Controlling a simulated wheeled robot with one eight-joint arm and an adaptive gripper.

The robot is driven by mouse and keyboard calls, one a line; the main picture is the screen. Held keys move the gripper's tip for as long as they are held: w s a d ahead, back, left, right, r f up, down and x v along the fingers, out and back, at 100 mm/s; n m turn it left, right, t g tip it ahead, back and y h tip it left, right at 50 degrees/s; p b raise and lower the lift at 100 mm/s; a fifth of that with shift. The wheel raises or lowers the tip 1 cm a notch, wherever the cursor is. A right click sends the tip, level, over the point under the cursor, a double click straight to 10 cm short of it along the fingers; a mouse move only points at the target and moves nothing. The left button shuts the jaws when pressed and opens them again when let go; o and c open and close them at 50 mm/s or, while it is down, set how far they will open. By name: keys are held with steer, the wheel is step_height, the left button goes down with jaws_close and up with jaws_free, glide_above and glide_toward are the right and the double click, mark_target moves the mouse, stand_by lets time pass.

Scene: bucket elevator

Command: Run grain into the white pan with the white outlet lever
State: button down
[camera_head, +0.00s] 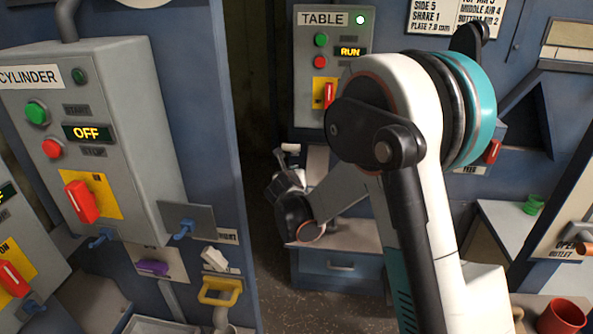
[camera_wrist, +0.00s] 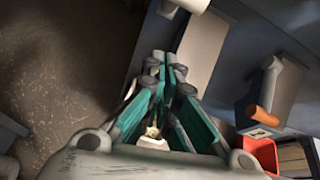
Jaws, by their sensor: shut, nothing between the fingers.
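My gripper (camera_wrist: 165,62) is shut and empty, its teal fingers together in the wrist view. In the head view it is small and partly hidden by my arm (camera_head: 288,182). A white cylindrical piece (camera_wrist: 190,4) lies just beyond the fingertips, cut by the top edge and apart from them. A small white piece (camera_head: 290,148) also shows above my gripper in the head view. Another white lever-like piece (camera_head: 214,260) is on the left housing. I cannot tell which is the outlet lever. I cannot make out the white pan or any grain flow.
The cylinder box (camera_head: 110,110) reads OFF; the table box (camera_head: 320,60) reads RUN. An orange lever (camera_wrist: 268,92) and red cup (camera_wrist: 262,155) are right of my fingers. Open floor (camera_wrist: 70,80) lies left.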

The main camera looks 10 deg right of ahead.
steer(key=s+d+r+m+g+p, duration=0.1)
steer(key=s+d+r+m, duration=0.1)
steer(key=s+r+m, duration=0.35)
steer(key=s+d+r+m+g+p, duration=0.1)
steer(key=s+d+r+m, duration=0.15)
steer(key=s+m, duration=0.55)
steer(key=s+d+r+m+g+p, duration=0.1)
steer(key=s+r+m, duration=0.25)
steer(key=s, duration=0.65)
steer(key=s+m+g+y, duration=0.2)
steer(key=s+m+y, duration=0.1)
steer(key=s+m, duration=1.4)
steer(key=s, duration=0.4)
steer(key=shift+m+g, duration=0.4)
steer(key=shift+d, duration=0.1)
